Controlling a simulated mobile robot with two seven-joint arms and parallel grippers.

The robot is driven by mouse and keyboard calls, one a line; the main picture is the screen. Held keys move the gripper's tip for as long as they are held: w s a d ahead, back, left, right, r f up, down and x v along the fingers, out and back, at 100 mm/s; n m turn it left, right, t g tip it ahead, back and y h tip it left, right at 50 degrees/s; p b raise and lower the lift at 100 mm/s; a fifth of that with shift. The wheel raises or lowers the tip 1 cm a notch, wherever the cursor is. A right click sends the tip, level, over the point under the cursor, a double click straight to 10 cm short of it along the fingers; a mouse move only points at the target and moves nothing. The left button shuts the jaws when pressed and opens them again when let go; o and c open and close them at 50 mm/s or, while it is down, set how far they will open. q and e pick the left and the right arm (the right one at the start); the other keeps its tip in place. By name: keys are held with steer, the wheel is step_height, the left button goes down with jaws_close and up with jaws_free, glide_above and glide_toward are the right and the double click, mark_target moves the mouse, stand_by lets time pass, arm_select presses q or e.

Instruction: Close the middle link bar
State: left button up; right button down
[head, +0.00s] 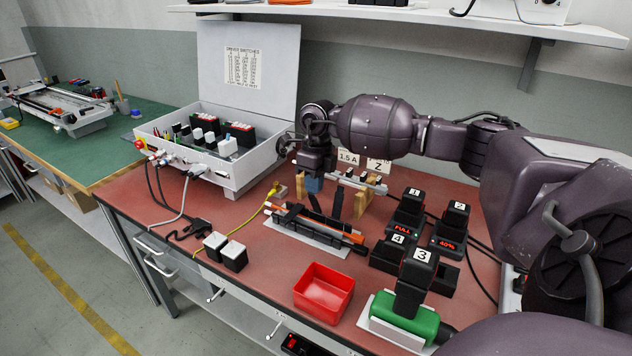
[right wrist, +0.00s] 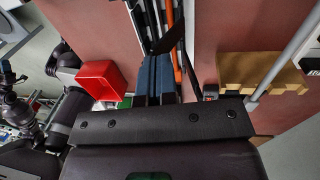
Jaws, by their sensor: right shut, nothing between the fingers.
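A small terminal stand (head: 362,183) sits at the back middle of the red bench, with a pale rail between wooden end blocks. Small light and dark parts line its top. I cannot make out which one is the middle link bar or how it stands. My left gripper is not in view.
A tool tray (head: 318,232) with orange and black tools lies just below the gripper. A red bin (head: 324,291), numbered battery units (head: 413,268) and an open switch box (head: 210,150) surround it. Cables run at left. Bare bench shows near the front.

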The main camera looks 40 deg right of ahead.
steer(key=shift+s+a+t+h+p, duration=0.15)
steer(key=shift+a+h+p, duration=0.1)
steer(key=shift+a+h, duration=0.25)
steer(key=shift+s+a+t+h+p, duration=0.15)
steer(key=shift+a+h+p, duration=0.1)
steer(key=shift+a+h, duration=0.25)
steer(key=shift+h, duration=0.9)
steer(key=a+f, duration=0.1)
steer(key=s+a+f+p, duration=0.1)
steer(key=a+f, duration=0.1)
steer(key=shift+a, duration=0.2)
steer(key=shift+s+a+f+p, duration=0.15)
steer(key=shift+a+f, duration=0.25)
steer(key=shift+f, duration=0.2)
steer(key=shift+s+a+f+p, duration=0.15)
steer(key=shift+a+f, duration=0.2)
steer(key=shift+f, duration=0.2)
steer(key=shift+a+f, duration=0.25)
steer(key=shift+f, duration=0.4)
steer(key=shift+a+f, duration=0.1)
steer(key=shift+f, duration=0.2)
steer(key=shift+f, duration=0.1)
